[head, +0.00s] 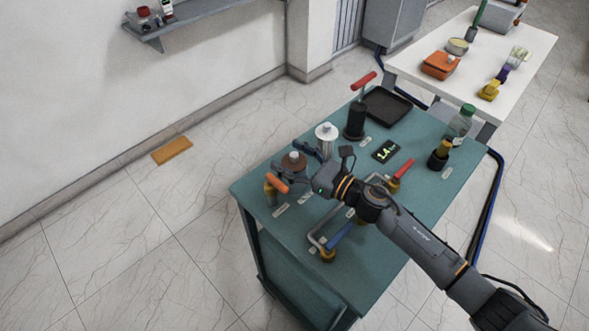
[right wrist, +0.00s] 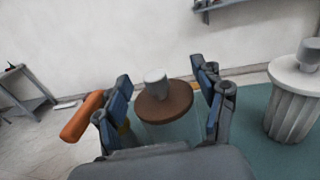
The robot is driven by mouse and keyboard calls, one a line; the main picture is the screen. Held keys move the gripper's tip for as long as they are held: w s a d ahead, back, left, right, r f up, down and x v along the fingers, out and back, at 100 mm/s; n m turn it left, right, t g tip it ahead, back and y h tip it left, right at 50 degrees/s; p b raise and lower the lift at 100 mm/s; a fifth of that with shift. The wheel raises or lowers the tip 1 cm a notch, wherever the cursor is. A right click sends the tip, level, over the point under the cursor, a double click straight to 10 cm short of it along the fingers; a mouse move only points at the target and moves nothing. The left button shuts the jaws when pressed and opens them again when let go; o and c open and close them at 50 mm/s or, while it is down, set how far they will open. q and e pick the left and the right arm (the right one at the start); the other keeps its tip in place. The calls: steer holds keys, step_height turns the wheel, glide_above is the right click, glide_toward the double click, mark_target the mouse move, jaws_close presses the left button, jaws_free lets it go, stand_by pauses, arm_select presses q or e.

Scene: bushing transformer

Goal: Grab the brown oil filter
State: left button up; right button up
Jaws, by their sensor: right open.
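The brown oil filter (head: 293,162) stands upright near the left corner of the teal table (head: 330,262). It has a brown round top with a light cap. In the right wrist view the brown oil filter (right wrist: 165,104) sits between the two fingers of my right gripper (right wrist: 161,108). Its lower part looks pale and is partly hidden by the gripper body. My right gripper (head: 297,174) is open, with a finger on each side of the filter; I cannot tell whether they touch it. My left gripper is not in view.
A white ribbed filter (right wrist: 294,98) stands to the right. An orange-handled tool (right wrist: 82,116) is close on the left. A black pump with a red handle (head: 355,119), black tray (head: 387,104), green-capped bottle (head: 461,121) and red-handled tool (head: 402,172) share the table.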

steer(key=x, duration=0.3)
jaws_close()
stand_by(0.3)
steer(key=shift+s, duration=0.1)
stand_by(0.3)
